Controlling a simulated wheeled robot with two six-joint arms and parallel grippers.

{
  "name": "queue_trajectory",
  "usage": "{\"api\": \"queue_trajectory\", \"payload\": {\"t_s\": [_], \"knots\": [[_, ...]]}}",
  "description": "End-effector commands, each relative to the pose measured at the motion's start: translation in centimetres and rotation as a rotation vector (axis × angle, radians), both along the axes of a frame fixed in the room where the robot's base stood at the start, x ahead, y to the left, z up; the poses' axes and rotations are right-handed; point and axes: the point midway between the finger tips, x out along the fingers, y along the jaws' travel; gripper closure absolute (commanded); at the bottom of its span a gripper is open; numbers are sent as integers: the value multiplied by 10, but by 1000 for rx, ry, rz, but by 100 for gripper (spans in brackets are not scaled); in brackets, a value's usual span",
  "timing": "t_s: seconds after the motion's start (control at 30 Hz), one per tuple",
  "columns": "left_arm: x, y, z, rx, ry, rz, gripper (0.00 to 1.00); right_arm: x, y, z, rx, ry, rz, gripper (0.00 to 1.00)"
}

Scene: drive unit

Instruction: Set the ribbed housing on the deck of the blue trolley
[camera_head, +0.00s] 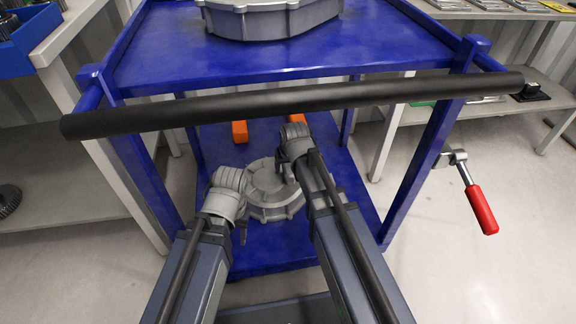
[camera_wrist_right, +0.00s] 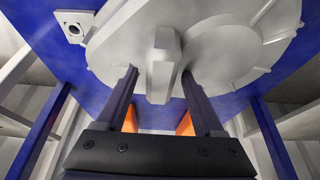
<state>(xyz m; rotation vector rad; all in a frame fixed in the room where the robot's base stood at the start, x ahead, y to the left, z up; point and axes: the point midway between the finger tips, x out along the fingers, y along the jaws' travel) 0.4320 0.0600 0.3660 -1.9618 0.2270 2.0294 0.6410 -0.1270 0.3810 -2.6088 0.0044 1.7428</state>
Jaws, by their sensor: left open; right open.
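The ribbed housing (camera_head: 268,186) is a round grey casting with edge lugs, low inside the blue trolley on its lower shelf (camera_head: 270,245). The trolley's upper deck (camera_head: 180,62) is blue and carries another grey casting (camera_head: 270,18) at the back. My left gripper (camera_head: 242,222) is open at the housing's left side; its fingers are mostly hidden. My right gripper (camera_head: 287,178) is open over the housing's far right part. In the right wrist view, its open fingers (camera_wrist_right: 160,78) stand either side of a lug on the housing (camera_wrist_right: 230,45). I cannot tell if they touch it.
A black handlebar (camera_head: 300,103) crosses above my arms at the trolley's near end. Orange blocks (camera_head: 240,131) lie behind the housing. A red-handled lever (camera_head: 480,208) sticks out at the right. Benches stand left and right, with a blue bin (camera_head: 28,42) at left.

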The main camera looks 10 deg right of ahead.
Motion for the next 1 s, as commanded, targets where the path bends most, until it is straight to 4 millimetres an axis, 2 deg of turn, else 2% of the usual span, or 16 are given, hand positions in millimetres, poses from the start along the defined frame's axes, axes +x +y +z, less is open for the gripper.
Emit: {"api": "queue_trajectory", "payload": {"t_s": [0.03, 0.6, 0.73, 0.9, 0.97, 1.0], "knots": [[0, 0, 10, 0, 1, 0, 50, -3, 0, 10, 0, 0, 0, 30], [-1, 0, 93, 1, 4, -10, 50, -37, 0, 93, 0, 0, 0, 30], [-1, 0, 101, 1, 4, -13, 50, -41, 0, 101, 0, 0, 0, 30], [-1, 0, 102, 1, 4, -14, 50, -43, 0, 102, 0, 1, 1, 30], [-1, 0, 102, 1, 4, -14, 50, -50, 5, 100, -6, 18, 16, 30], [-1, 0, 102, 1, 4, -14, 50, -62, 13, 98, -15, 46, 40, 30]]}}
